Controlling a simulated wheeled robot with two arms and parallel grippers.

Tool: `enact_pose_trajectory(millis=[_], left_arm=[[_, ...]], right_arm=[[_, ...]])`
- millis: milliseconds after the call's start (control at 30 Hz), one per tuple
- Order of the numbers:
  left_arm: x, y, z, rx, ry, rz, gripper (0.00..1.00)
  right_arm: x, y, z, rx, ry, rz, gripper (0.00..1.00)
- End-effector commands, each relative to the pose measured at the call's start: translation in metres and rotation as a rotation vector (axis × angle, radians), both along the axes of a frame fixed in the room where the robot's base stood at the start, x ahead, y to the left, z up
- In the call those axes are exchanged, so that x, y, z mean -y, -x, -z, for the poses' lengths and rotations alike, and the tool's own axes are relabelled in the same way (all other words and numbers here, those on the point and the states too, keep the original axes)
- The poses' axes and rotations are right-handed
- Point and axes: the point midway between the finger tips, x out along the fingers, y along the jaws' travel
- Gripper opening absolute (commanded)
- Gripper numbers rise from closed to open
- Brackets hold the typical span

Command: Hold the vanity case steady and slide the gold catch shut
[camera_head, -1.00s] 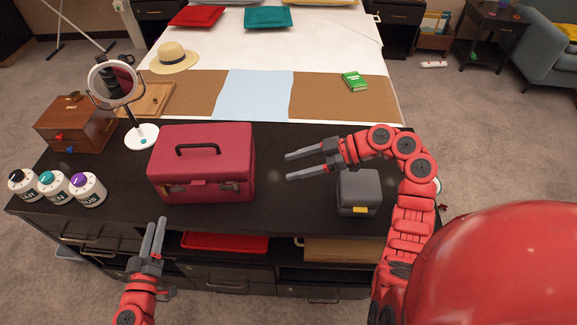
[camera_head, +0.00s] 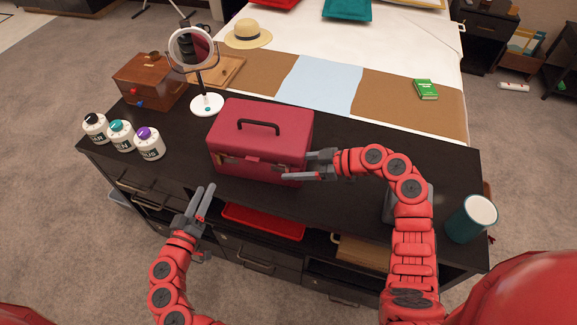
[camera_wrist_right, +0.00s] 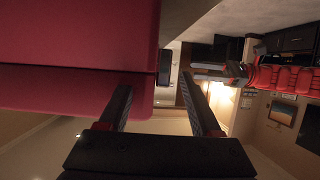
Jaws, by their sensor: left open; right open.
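The dark red vanity case (camera_head: 262,133), with a black top handle, stands upright on the black counter. The right wrist view shows the case's red wall (camera_wrist_right: 70,100) close to the left finger, nothing held. My left gripper (camera_head: 205,189) is open and empty in front of the counter, below and left of the case.
A round mirror (camera_head: 193,48) and brown wooden box (camera_head: 150,82) stand behind left; several white jars (camera_head: 121,136) line the left edge. A grey box (camera_head: 388,207) is mostly hidden behind my right arm. A red tray (camera_head: 262,222) lies below.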

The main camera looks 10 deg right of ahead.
Motion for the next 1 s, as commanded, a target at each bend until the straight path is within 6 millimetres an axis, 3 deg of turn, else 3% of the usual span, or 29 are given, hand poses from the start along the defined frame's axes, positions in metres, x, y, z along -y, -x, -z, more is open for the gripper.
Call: enact_pose_trajectory(millis=[200, 500, 833, 867, 1000], left_arm=[[0.0, 0.0, 0.0, 0.0, 0.0, 0.0, 0.5], [0.0, 0.0, 0.0, 0.0, 0.0, 0.0, 0.5], [0.0, 0.0, 0.0, 0.0, 0.0, 0.0, 0.5], [0.0, 0.0, 0.0, 0.0, 0.0, 0.0, 0.5], [0.0, 0.0, 0.0, 0.0, 0.0, 0.0, 0.5]], right_arm=[[-0.015, -0.005, 0.008, -0.002, 0.001, -0.001, 0.65], [-0.016, -0.005, 0.008, -0.001, 0.001, 0.0, 0.63], [-0.016, -0.005, 0.008, -0.001, 0.001, 0.0, 0.04], [-0.016, -0.005, 0.008, -0.001, 0.001, 0.0, 0.0], [-0.016, -0.005, 0.007, -0.001, 0.0, 0.0, 0.0]])
